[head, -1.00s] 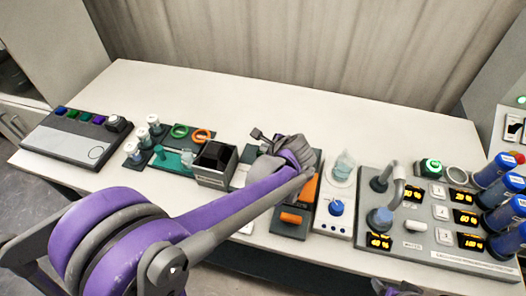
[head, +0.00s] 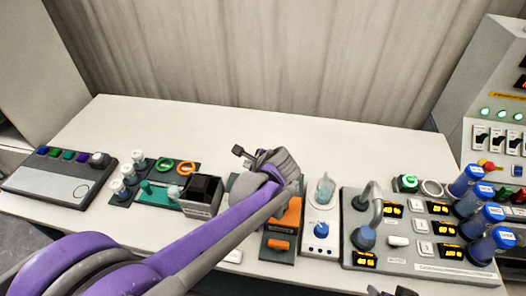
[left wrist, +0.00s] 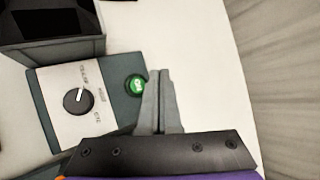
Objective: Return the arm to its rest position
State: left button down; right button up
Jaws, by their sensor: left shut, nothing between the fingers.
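My left arm reaches from the lower left over the white bench in the head view. Its gripper (head: 246,155) is above the bench, behind the row of devices. In the left wrist view the two grey fingers (left wrist: 160,100) are together and empty. They appear beside a dark green device (left wrist: 45,80) with a black knob (left wrist: 77,100) and a lit green button (left wrist: 135,84); I cannot tell whether they touch it. A dark shape at the bottom edge of the head view (head: 395,291) may be part of my right arm; its fingers do not show clearly.
A black-topped box (head: 203,192) and an orange-handled device (head: 283,235) flank my left wrist. A glass flask (head: 325,190) stands to the right. A panel (head: 400,245) carries blue-capped cylinders (head: 470,180). A grey button box (head: 58,174) lies far left. The bench's back strip is clear.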

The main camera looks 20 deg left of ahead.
pick_arm(q)
jog(key=s+d+n+h, duration=0.1)
jog(key=s+n, duration=0.1)
jog(key=s, duration=0.2)
jog(key=s+d+f+n+h, duration=0.1)
jog(key=s+n, duration=0.2)
jog(key=s, duration=0.1)
jog(key=s+d+n+h, duration=0.2)
jog(key=s+n, duration=0.1)
jog(key=shift+s+f, duration=0.15)
jog(key=shift+s, duration=0.25)
jog(key=s+d+f+n+h, duration=0.2)
jog(key=s+d+n+h, duration=0.1)
jog(key=s+n, duration=0.4)
jog(key=shift+s+d, duration=0.2)
jog(key=shift+d, duration=0.65)
jog(key=shift+f, duration=0.1)
